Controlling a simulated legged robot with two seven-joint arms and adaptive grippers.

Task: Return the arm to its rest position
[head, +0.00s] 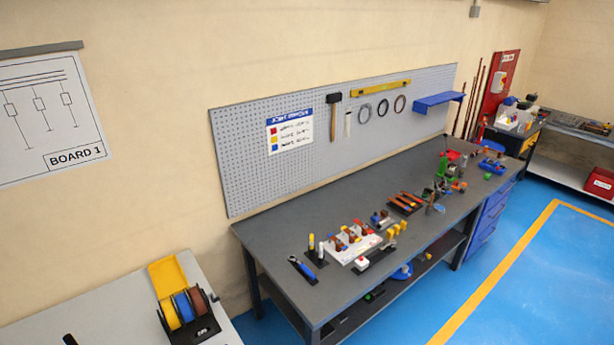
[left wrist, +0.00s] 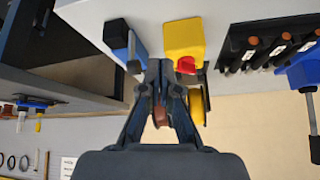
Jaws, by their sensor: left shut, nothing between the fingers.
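My left gripper (left wrist: 166,66) shows in the left wrist view, with its two dark fingers drawn together at the tips. It is shut and empty. Brown and yellow round shapes (left wrist: 197,106) show behind and beside the fingers; I cannot tell how far they are from the gripper. Neither gripper can be made out for sure in the head view. A small dark shape sits at the bottom left edge there, too cut off to tell. My right gripper is not in view.
A grey workbench (head: 285,243) holds many tools and parts before a pegboard (head: 240,170). A light table (head: 120,318) at bottom left carries a wire spool rack (head: 205,328). A yellow block (left wrist: 183,40) and a blue-handled tool (left wrist: 303,75) show in the wrist view. Blue floor (head: 540,290) is clear.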

